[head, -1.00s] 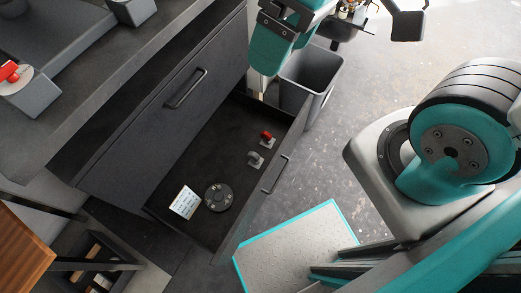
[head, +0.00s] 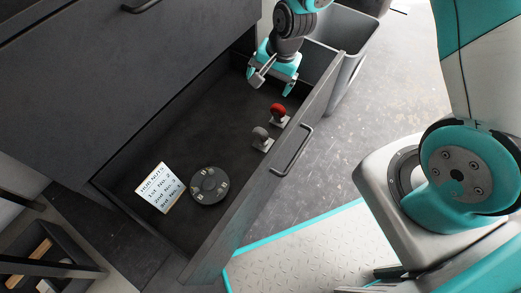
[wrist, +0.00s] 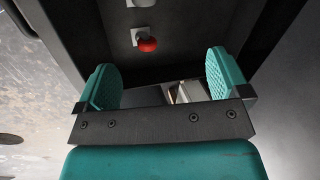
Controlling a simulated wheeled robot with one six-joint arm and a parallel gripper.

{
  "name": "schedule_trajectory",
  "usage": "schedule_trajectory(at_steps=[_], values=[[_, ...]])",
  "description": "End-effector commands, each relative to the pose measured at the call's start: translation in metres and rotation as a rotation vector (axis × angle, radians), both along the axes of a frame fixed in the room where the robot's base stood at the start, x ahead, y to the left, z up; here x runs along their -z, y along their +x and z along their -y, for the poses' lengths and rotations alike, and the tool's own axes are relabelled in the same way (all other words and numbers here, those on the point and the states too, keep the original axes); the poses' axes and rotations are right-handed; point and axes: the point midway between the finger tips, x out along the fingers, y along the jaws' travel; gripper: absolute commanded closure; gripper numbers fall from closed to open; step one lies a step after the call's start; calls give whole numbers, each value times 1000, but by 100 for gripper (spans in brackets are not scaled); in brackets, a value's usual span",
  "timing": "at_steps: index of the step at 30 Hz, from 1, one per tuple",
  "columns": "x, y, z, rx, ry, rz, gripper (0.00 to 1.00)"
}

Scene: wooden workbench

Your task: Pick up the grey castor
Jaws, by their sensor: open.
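The grey castor (head: 262,138) stands in the open drawer by its front wall, beside a red castor (head: 278,113). In the wrist view the red castor (wrist: 147,45) shows ahead of the fingers, and the grey castor (wrist: 143,4) is partly cut off at the top edge. My gripper (head: 272,87) is over the far end of the drawer, with the red castor between it and the grey one. Its two teal fingers (wrist: 160,82) are apart with no castor between them.
The dark drawer (head: 215,135) also holds a round dark disc (head: 209,185) and a white card (head: 160,188) headed "HUB NUTS". The drawer handle (head: 293,151) is on its front. A grey bin (head: 352,62) stands beyond the drawer. The drawer's middle floor is clear.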

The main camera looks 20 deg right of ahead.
Motion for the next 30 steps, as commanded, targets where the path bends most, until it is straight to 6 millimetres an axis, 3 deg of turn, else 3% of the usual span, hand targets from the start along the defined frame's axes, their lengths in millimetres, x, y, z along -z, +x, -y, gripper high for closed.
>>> schedule_trajectory(at_steps=[1,3,6,14,24,30], values=[[44,2,5,43,-5,-10,6],[74,5,11,99,-12,-13,6],[102,8,17,157,-18,-15,6],[141,13,20,198,-23,-17,6],[215,26,9,197,-23,-16,6],[235,30,5,195,-23,-15,6]])
